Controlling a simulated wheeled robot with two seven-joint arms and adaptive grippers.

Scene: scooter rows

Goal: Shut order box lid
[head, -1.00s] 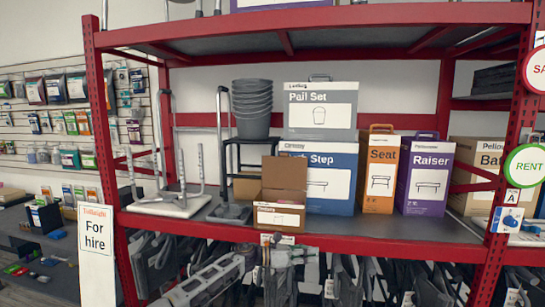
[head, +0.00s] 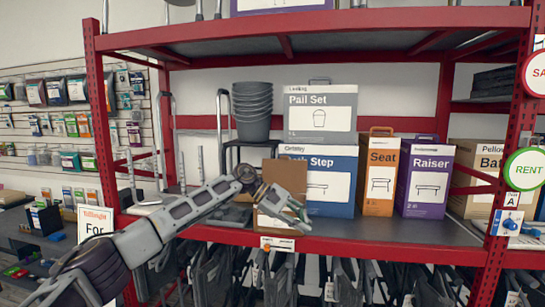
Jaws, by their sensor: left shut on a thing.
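The order box (head: 270,224) is a small brown carton with a white front label, at the front edge of the red-framed shelf. Its brown lid (head: 286,172) stands up open at the back of the box. My left arm reaches in from the lower left. My left gripper (head: 297,212) is in front of the box and covers much of its opening and front. It is shut on part of the box; its fingers hide exactly which part. My right gripper is not in view.
Behind the box stand a blue step box (head: 331,190), a grey pail set box (head: 320,110) and stacked grey pails (head: 252,110). Orange seat (head: 379,178) and purple raiser (head: 424,180) boxes stand to the right. A red upper shelf (head: 330,16) hangs above.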

